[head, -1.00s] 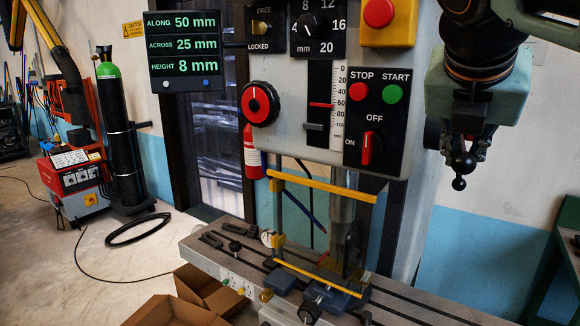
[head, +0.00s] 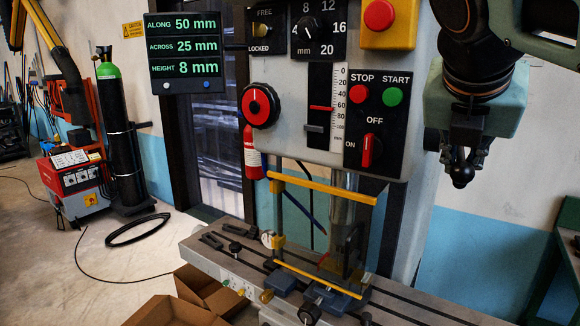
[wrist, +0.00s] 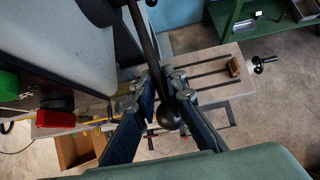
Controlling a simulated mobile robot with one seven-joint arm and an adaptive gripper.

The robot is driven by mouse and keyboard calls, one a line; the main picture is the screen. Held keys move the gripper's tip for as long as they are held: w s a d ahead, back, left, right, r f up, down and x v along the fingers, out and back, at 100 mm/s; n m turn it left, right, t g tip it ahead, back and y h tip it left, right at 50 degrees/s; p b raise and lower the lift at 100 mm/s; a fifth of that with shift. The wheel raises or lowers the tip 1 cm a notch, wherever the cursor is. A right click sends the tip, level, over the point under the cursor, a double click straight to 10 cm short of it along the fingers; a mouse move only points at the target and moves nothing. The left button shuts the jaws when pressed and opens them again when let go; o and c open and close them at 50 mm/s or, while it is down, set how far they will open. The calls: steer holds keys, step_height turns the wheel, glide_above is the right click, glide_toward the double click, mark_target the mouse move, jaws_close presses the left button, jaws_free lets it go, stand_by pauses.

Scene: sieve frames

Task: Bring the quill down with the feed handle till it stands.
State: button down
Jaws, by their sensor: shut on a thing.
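The quill (head: 342,207) is a bright metal cylinder below the machine head, behind the yellow-framed guard. Its lower end is partly hidden by the guard. The depth scale (head: 340,110) has a red pointer (head: 321,108) and a grey pointer (head: 314,128) beside it. My gripper (head: 461,160) is at the right of the machine head. In the wrist view my gripper (wrist: 168,90) is shut on the feed handle (wrist: 146,40), a dark rod. Its ball end (wrist: 168,118) sits at the fingertips and also shows in the head view (head: 462,177).
The slotted table (head: 410,305) runs below, with a blue vise (head: 340,298) under the guard. The machine head (head: 420,120) stands close left of my gripper. A green bench (head: 562,260) is at the right. Cardboard boxes (head: 165,310) lie in front of the table.

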steer(key=shift+d+f, duration=0.1)
steer(key=shift+f, duration=1.25)
steer(key=shift+r+p, duration=0.2)
steer(key=shift+p, duration=1.35)
steer(key=c, duration=2)
jaws_free()
steer(key=shift+c, duration=0.2)
